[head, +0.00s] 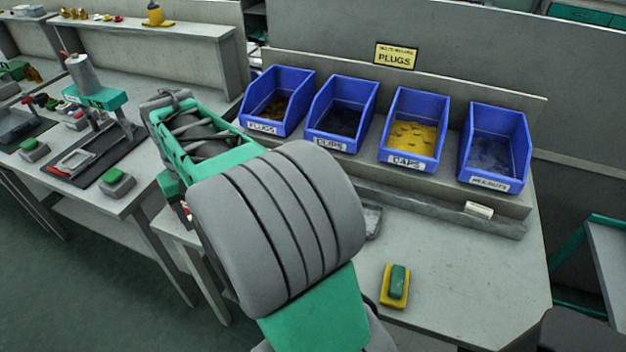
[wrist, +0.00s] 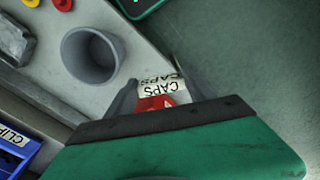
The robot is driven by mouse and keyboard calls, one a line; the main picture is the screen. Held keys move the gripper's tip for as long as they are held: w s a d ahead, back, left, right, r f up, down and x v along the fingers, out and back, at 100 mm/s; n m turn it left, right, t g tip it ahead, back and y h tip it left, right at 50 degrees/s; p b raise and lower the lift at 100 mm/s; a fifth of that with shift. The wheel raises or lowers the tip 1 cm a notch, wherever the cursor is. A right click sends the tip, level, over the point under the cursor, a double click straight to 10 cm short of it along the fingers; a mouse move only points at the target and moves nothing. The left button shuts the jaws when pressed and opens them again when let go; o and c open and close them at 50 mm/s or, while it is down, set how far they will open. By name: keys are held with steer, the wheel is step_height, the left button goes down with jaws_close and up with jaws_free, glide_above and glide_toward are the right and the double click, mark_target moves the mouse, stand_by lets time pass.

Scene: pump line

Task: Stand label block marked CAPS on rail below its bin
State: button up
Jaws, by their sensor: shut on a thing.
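The label block (wrist: 160,87) is white with a red part and reads CAPS in the wrist view. My gripper (wrist: 155,93) is shut on it, with one finger on each side. In the head view my arm hides the gripper and the block. The blue CAPS bin (head: 415,130) holds yellow pieces and stands third from the left in the row. The grey rail (head: 425,197) runs along the bench in front of the bins. Its stretch below the CAPS bin is bare.
A white block (head: 478,210) stands on the rail below the rightmost bin (head: 497,150). The PLUGS bin (head: 277,100) and CLIPS bin (head: 340,115) are at left. A yellow-green sponge (head: 396,285) lies on the bench. A grey cup (wrist: 92,54) is near my gripper.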

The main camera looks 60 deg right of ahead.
steer(key=s+d+r+m+p, duration=0.1)
steer(key=s+d+m, duration=0.2)
steer(key=s+d, duration=0.35)
steer(key=s+d+r+m, duration=0.2)
steer(key=s+d+m, duration=0.1)
steer(key=d, duration=0.7)
steer(key=s+d+r+m+p, duration=0.1)
steer(key=s+d+m, duration=0.2)
steer(key=s+d, duration=0.45)
steer(key=s+d+r+m, duration=0.1)
steer(key=s+d+m, duration=0.25)
steer(key=s, duration=0.65)
steer(key=p, duration=0.3)
glide_above(398, 194)
steer(key=shift+n, duration=0.45)
step_height(398, 194, down, 10)
step_height(398, 194, down, 3)
steer(key=shift+r, duration=0.15)
steer(key=shift+f, duration=0.3)
steer(key=o, duration=1.4)
steer(key=shift+o, duration=0.2)
